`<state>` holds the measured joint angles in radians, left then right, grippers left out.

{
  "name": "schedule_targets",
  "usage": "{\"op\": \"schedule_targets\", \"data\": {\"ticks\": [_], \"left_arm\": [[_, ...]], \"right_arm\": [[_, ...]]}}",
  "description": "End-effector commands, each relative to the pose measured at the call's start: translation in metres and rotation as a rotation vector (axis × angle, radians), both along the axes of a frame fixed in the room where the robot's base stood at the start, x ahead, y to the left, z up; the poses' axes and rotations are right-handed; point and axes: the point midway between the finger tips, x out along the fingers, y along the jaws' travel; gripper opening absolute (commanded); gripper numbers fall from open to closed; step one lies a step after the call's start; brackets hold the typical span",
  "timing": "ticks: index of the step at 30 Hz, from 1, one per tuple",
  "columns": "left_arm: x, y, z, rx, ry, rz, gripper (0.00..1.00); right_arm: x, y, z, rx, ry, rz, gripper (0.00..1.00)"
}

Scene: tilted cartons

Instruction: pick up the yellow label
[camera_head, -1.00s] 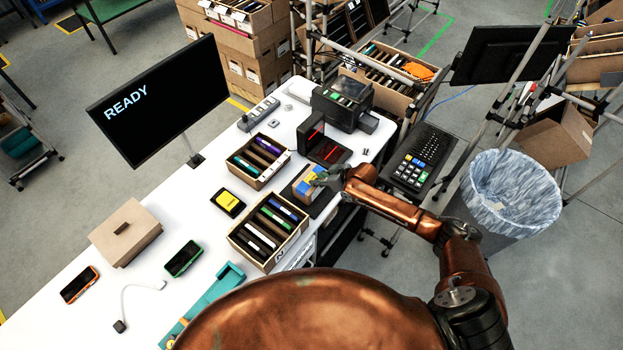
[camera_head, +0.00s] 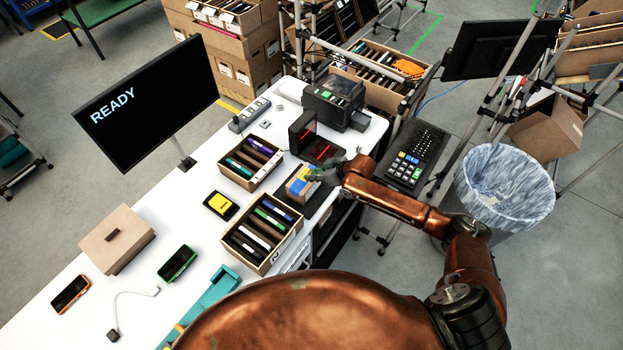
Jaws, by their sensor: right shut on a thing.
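My right gripper (camera_head: 316,175) reaches in from the right to a small tan carton (camera_head: 299,187) with a blue patch and yellow on it. The carton sits on a dark pad (camera_head: 291,205) at the bench's right edge. The gripper is shut on a small yellow piece, seemingly the yellow label (camera_head: 311,170), at the carton's upper right side. The fingers partly hide this spot, and I cannot tell whether the label touches the carton. A separate black block with a yellow top (camera_head: 219,204) lies on the bench to the left. My left gripper is not in view.
Two boxes with coloured dividers (camera_head: 251,160) (camera_head: 261,262) flank the carton on its left. A scanner with red lights (camera_head: 303,133) stands behind it. A lidded box (camera_head: 117,240) and two handheld devices lie left. A bin (camera_head: 503,185) stands right, beyond my arm.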

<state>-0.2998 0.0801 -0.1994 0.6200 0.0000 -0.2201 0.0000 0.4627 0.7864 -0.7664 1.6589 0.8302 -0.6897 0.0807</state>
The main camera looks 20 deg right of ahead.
Motion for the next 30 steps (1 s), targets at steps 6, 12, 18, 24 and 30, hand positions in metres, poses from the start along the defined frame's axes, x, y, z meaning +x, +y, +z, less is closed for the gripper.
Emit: {"op": "schedule_targets", "data": {"ticks": [6,12,18,24,30], "left_arm": [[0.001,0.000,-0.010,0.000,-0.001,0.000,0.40],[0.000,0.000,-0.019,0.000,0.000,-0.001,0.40],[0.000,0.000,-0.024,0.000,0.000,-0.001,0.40],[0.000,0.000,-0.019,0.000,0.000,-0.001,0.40],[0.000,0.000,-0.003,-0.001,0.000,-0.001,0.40]], "right_arm": [[-0.043,-0.004,0.044,-0.003,-0.001,0.002,0.11],[-0.087,-0.005,0.063,-0.002,-0.001,0.002,0.11],[-0.114,-0.008,0.076,-0.002,-0.001,-0.001,0.11],[-0.124,-0.008,0.088,-0.001,0.000,-0.001,0.11],[-0.124,-0.008,0.102,0.000,-0.001,-0.001,0.11]]}}
